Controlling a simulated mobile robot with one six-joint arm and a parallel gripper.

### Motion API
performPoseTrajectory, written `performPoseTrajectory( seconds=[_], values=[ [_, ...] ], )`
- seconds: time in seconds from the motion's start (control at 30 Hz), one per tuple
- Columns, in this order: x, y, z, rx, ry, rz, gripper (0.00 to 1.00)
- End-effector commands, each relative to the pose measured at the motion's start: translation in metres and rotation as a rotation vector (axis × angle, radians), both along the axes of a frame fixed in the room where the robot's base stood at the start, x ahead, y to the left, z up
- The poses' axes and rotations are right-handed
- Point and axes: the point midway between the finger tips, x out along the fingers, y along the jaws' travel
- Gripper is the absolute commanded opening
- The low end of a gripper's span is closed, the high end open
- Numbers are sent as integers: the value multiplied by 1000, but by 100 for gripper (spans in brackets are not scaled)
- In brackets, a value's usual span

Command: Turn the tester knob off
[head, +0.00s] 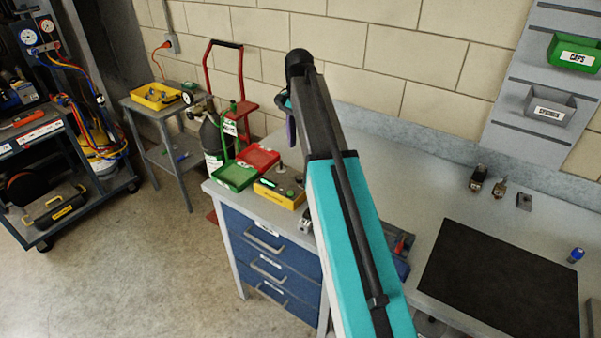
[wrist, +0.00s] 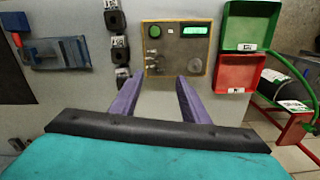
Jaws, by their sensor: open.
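The tester (wrist: 172,76) is a yellow-edged box with a grey panel, ahead of my gripper in the wrist view. Its panel has a round green control (wrist: 154,31) at upper left and a lit green display (wrist: 196,30). In the head view the tester (head: 268,194) stands on the bench; my arm hides most of the gripper.
Green (wrist: 248,22) and red (wrist: 234,72) trays stand right of the tester in the wrist view. Black-and-metal fittings (wrist: 115,20) and a blue vise-like tool (wrist: 62,54) lie to its left. A dark mat (head: 500,280) covers the bench's right part.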

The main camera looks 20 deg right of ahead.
Motion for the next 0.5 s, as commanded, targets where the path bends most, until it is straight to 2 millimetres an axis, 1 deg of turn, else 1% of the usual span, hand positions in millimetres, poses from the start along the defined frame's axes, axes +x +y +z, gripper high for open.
performPoseTrajectory(
  seconds=[0.5],
  values=[
    [-1,-1,-56,1,1,-1,42]
  ],
)
